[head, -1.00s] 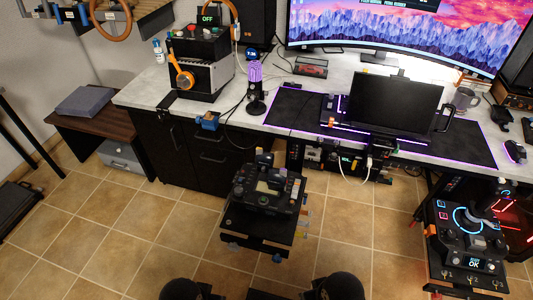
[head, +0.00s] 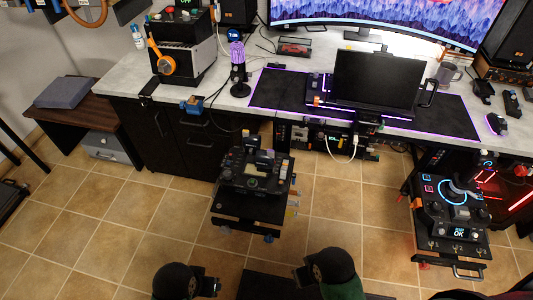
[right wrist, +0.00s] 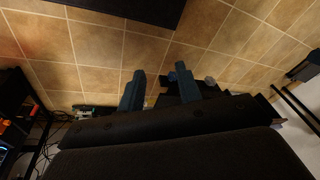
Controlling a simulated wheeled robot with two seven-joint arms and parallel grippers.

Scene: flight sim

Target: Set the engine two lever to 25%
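A dark control panel (head: 256,172) with knobs and buttons stands on a small black stand in the middle of the head view. A second control unit (head: 455,212) with a blue lit ring and an "OK" display stands at the right. I cannot make out which small part is the engine two lever. My left gripper (head: 211,284) is low in the head view, and its fingers are too unclear to read. My right gripper (head: 303,279) is beside it, below the middle panel and apart from it. In the right wrist view its two fingers (right wrist: 158,88) are spread and empty.
A low brown table (head: 75,108) stands at the left.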

